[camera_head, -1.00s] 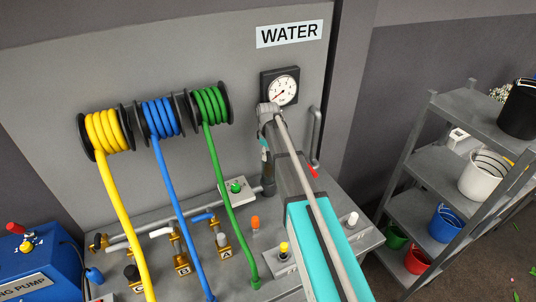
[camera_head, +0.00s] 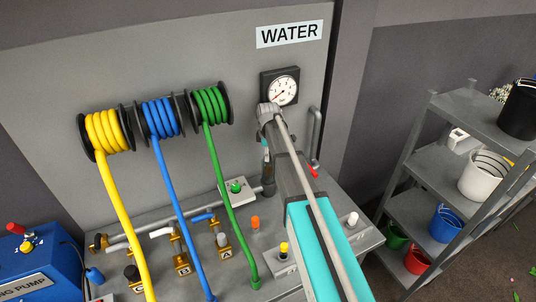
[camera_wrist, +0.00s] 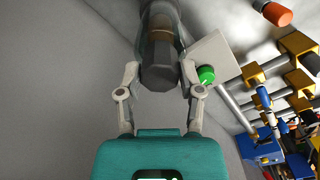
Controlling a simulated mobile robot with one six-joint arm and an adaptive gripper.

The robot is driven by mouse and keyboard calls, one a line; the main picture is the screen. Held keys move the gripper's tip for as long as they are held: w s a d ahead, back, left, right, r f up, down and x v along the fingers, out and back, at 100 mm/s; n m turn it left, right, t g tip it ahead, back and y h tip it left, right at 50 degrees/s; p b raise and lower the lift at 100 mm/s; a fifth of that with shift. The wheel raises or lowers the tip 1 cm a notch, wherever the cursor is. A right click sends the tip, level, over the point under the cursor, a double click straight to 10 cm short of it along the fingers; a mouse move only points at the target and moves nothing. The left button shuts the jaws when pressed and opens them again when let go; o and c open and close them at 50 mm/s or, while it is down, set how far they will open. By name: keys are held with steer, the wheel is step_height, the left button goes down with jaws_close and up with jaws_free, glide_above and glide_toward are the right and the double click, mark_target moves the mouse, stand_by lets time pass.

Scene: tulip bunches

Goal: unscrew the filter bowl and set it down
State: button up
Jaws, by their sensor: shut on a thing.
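The filter bowl (camera_wrist: 160,72) is a smoky, partly see-through cup with a dark faceted end and a brownish band inside. It fills the upper middle of the wrist view. My gripper (camera_wrist: 160,80) is shut on it, with one grey finger on each side. The exact contact at the fingertips is hard to see.
A white box with a green button (camera_head: 236,187) stands just left of the pipe. A pressure gauge (camera_head: 281,87) is on the wall. A shelf with buckets (camera_head: 446,223) stands right.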

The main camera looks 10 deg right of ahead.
steer(key=shift+n, duration=0.3)
steer(key=shift+w+r+n, duration=0.1)
steer(key=shift+n, duration=2.2)
steer(key=shift+n, duration=2.5)
steer(key=shift+n, duration=0.3)
steer(key=shift+r+n, duration=0.1)
steer(key=shift+n, duration=2.2)
